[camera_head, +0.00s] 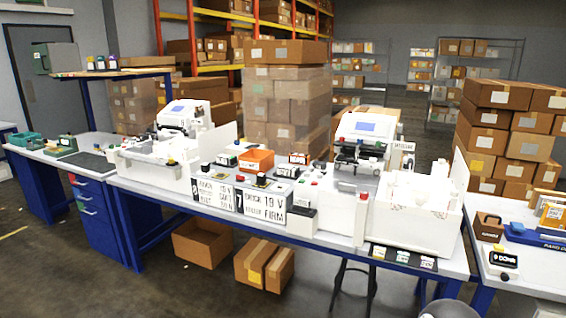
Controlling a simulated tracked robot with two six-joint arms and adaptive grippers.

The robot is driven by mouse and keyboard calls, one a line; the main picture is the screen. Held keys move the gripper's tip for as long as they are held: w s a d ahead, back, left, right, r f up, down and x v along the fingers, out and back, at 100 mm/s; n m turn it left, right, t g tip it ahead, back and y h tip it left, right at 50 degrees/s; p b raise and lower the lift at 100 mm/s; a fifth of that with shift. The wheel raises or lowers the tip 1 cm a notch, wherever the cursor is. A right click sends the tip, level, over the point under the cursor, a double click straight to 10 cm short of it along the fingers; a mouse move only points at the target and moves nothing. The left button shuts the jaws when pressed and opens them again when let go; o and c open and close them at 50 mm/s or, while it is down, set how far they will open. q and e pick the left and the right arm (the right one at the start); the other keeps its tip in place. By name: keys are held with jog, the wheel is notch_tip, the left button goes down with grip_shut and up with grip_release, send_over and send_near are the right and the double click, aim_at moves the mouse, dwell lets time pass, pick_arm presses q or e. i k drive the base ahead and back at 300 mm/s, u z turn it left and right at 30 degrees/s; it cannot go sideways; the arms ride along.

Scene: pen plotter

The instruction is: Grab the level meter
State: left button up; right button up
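I cannot tell for certain which object is the level meter; the small items are too small to identify. Small devices with red, green and black tops stand between the two white plotter machines, such as a black-and-white one (228,159) and a dark one (288,171). On the left bench lie a green tool (28,139) and a green-and-dark item (62,146). On the right bench are a brown block (488,226), a black labelled item (503,257) and a blue tray (532,235). Neither of my grippers is in view.
The left plotter (185,120) and right plotter (365,140) fill much of the long white bench (338,240). An orange bin (256,160) sits between them. Cartons (265,263) lie under the bench. Open floor (60,270) is at the lower left.

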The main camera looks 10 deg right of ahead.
aim_at(294, 158)
jog(key=u, duration=0.25)
jog(key=i, duration=1.75)
jog(key=z, duration=0.45)
